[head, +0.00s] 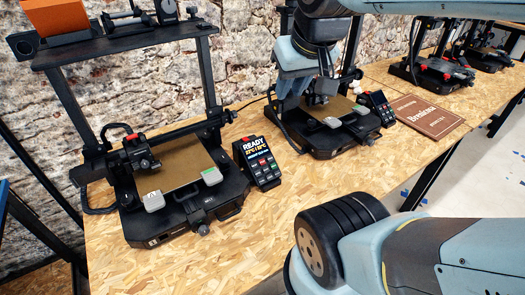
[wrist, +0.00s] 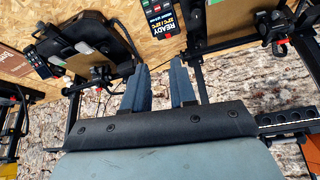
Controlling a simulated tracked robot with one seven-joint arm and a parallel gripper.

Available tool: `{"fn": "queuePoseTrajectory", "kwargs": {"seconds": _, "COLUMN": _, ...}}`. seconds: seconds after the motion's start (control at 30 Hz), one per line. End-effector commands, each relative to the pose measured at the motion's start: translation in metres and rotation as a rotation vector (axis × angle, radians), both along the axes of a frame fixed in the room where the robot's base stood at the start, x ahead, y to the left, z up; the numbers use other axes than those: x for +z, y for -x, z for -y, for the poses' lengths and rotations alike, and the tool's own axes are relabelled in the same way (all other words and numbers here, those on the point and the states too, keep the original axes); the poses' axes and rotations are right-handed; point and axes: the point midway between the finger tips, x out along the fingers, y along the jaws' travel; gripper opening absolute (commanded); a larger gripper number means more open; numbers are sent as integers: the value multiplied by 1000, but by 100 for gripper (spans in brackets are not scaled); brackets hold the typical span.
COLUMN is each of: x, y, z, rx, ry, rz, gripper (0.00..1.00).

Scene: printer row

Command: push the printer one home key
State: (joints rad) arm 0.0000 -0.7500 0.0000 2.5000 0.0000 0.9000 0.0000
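The nearest printer (head: 195,200) stands at the left of the head view; I cannot read a number on it. Its black control panel (head: 248,176), tilted on the bench to its right, has a lit screen reading READY and small coloured keys (head: 262,163); which is the home key is too small to tell. The panel also shows at the top of the wrist view (wrist: 166,28), upside down. My gripper (head: 304,98) is in front of the second printer, right of the panel and apart from it. In the wrist view its blue fingers (wrist: 160,65) are parted and empty.
The second printer (head: 345,140) has its own panel (head: 377,108). A brown book or board (head: 428,115) lies to its right. More printers (head: 435,73) stand farther along. An orange box (head: 55,17) sits atop the near frame. Bare bench (head: 225,255) lies in front of the near panel.

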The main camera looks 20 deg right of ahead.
Motion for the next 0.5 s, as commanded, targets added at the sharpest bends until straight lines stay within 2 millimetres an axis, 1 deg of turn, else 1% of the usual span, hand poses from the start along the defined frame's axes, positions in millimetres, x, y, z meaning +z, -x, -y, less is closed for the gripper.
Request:
{"fn": "queuePoseTrajectory", "kwargs": {"seconds": 0.03, "x": 0, "y": 0, "z": 0, "rx": 0, "ry": 0, "rz": 0, "gripper": 21}}
{"fn": "queuePoseTrajectory", "kwargs": {"seconds": 0.2, "x": 0, "y": 0, "z": 0, "rx": 0, "ry": 0, "rz": 0, "gripper": 5}}
{"fn": "queuePoseTrajectory", "kwargs": {"seconds": 0.27, "x": 0, "y": 0, "z": 0, "rx": 0, "ry": 0, "rz": 0, "gripper": 0}}
{"fn": "queuePoseTrajectory", "kwargs": {"seconds": 0.5, "x": 0, "y": 0, "z": 0, "rx": 0, "ry": 0, "rz": 0, "gripper": 0}}
